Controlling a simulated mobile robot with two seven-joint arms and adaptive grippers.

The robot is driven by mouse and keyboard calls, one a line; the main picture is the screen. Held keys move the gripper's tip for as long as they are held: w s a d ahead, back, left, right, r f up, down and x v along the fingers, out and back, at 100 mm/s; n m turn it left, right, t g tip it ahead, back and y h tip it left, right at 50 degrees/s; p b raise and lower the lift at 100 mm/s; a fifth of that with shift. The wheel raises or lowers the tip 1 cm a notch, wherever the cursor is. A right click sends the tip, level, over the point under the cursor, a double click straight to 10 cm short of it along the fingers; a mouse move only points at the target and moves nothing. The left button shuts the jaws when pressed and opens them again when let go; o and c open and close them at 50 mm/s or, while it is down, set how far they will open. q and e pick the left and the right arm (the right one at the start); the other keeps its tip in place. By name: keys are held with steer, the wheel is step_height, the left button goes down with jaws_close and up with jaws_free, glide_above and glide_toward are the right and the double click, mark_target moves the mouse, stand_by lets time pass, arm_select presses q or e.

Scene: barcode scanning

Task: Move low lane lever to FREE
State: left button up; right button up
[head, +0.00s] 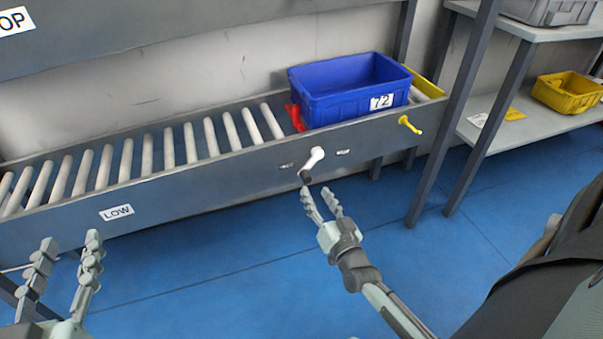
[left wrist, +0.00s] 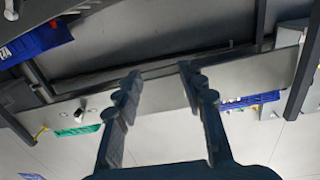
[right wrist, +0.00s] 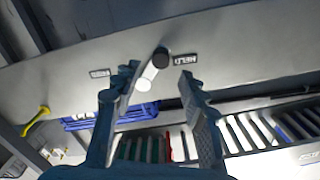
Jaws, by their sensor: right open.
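The low lane lever (head: 317,153) has a white arm and a dark grip, and sits on the side rail of the lane marked LOW (head: 117,212). Its grip points down and slightly left in the head view. A small label lies on each side; the right wrist view shows HELD (right wrist: 188,60) on one and a second label (right wrist: 100,73) too small to read. My right gripper (head: 319,190) is open just below the grip. In the right wrist view the lever (right wrist: 147,77) shows between its fingers, nearer the left one. My left gripper (head: 70,242) is open and empty, low at the left.
A blue bin (head: 340,95) marked 72 sits on the rollers at the lane's right end, beside a red piece (head: 296,117). A yellow handle (head: 410,125) sticks out of the rail. A shelf (head: 540,110) with a yellow bin (head: 568,92) stands at right. The blue floor in front is clear.

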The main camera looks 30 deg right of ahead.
mark_target(308, 180)
steer(key=b+x, duration=0.1)
steer(key=x, duration=0.6)
arm_select(q)
steer(key=r, duration=0.1)
steer(key=s+d+r+t+h, duration=0.1)
steer(key=r, duration=0.1)
steer(key=r+t, duration=0.1)
steer(key=r, duration=0.1)
steer(key=shift+s+d+r+h, duration=0.15)
steer(key=shift+d+h, duration=0.15)
steer(key=shift+d, duration=0.1)
